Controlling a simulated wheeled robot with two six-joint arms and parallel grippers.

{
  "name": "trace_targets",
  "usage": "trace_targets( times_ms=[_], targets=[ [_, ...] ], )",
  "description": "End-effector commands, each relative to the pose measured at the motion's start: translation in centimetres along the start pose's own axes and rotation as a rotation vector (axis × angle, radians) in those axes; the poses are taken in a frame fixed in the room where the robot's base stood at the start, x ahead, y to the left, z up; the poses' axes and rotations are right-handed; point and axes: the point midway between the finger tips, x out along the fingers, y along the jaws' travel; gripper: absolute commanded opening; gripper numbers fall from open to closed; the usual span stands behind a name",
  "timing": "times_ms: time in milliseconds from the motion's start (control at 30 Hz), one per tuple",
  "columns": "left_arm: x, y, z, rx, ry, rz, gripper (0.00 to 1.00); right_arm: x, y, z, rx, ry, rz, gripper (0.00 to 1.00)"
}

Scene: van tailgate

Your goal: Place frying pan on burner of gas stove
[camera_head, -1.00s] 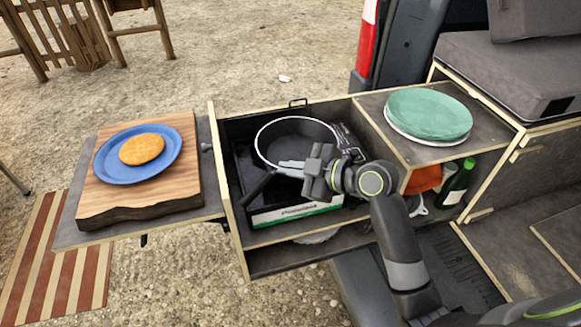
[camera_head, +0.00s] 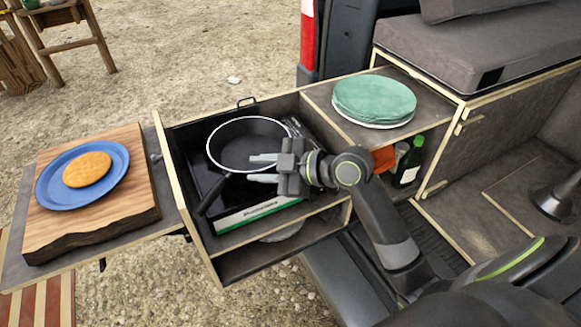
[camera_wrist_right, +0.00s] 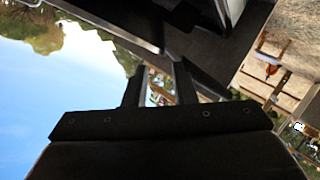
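The black frying pan (camera_head: 245,148) with a pale rim sits on the black gas stove (camera_head: 262,212) in the pull-out drawer. Its handle (camera_head: 212,194) points toward the lower left. The burner under the pan is hidden. My right gripper (camera_head: 262,168) is open and empty, with its two fingers apart over the near right side of the pan, clear of the handle. In the right wrist view the gripper fingers (camera_wrist_right: 159,85) also stand apart with nothing between them. My left gripper is not in view.
A wooden board (camera_head: 130,205) with a blue plate (camera_head: 112,188) and a round flat bread (camera_head: 87,169) is at left. Green plates (camera_head: 374,97) are stacked on the shelf at right. A green bottle (camera_head: 409,162) stands below. The drawer's side walls border the stove.

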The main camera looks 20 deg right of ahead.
Motion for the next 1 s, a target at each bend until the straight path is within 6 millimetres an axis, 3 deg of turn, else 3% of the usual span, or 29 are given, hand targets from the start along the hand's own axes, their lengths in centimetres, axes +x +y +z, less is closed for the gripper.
trace_targets(
  times_ms=[500, 1000],
  targets=[
    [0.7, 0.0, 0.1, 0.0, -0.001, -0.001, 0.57, -6.4, 0.0, 0.1, -0.002, -0.003, -0.001, 0.24],
    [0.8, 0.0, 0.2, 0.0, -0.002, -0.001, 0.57, -8.1, 0.0, -0.1, 0.001, 0.001, -0.002, 0.24]
  ],
)
